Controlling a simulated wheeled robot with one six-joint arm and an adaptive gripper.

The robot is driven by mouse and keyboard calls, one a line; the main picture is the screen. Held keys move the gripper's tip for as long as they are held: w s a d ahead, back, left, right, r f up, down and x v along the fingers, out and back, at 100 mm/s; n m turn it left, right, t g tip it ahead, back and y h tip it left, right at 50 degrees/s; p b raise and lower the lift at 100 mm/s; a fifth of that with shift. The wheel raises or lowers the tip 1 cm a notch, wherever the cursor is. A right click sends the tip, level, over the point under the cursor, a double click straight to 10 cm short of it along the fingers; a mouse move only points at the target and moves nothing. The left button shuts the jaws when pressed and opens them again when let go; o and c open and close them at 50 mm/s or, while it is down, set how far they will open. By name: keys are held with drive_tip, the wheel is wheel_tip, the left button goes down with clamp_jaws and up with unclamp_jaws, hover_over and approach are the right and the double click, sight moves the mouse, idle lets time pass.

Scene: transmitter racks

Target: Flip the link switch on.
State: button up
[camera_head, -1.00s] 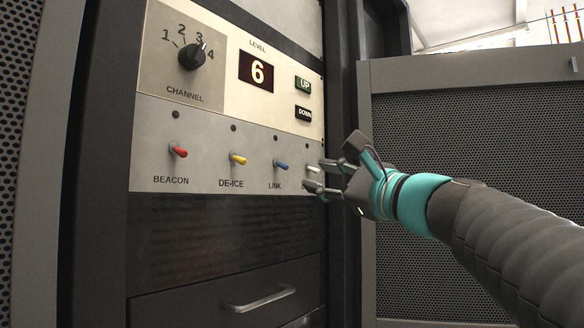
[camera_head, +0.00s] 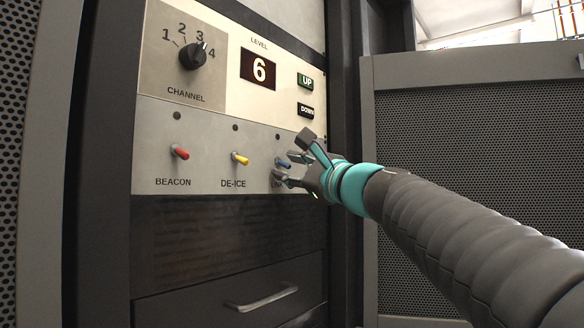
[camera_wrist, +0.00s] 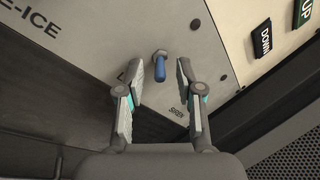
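The link switch (camera_head: 283,164) is a small lever with a blue tip on the grey lower panel, right of the de-ice switch. In the wrist view the blue lever (camera_wrist: 160,68) points down from its round mount. My gripper (camera_wrist: 160,80) is open, with one finger on each side of the lever and a gap visible on both sides. In the head view my gripper (camera_head: 282,168) is at the panel and partly covers the blue lever. The LINK label is mostly hidden behind my gripper.
The red beacon switch (camera_head: 180,152) and yellow de-ice switch (camera_head: 240,158) stand to the left. The channel knob (camera_head: 193,55), level display (camera_head: 258,69), UP button (camera_head: 305,81) and DOWN button (camera_head: 306,110) are above. The siren switch is hidden.

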clamp_jaws()
drive_tip(key=shift+r+p, duration=0.15)
drive_tip(key=shift+p, duration=0.25)
drive_tip(key=r+g+p, duration=0.1)
drive_tip(key=p, duration=0.2)
drive_tip(key=shift+h, duration=0.3)
drive_tip(key=shift+d+r+n+g+h+p, duration=0.1)
drive_tip(key=shift+n+g+h+p, duration=0.3)
drive_tip(key=shift+p, duration=0.8)
drive_tip(key=shift+r+n+g+h+p, duration=0.25)
drive_tip(key=shift+r+g+h, duration=0.1)
drive_tip(key=shift+g+h, duration=0.7)
drive_tip(key=shift+r+n+g+h+p, duration=0.15)
drive_tip(key=shift+r+g+h+p, duration=0.15)
drive_tip(key=shift+g+h, duration=0.75)
drive_tip(key=shift+g, duration=0.3)
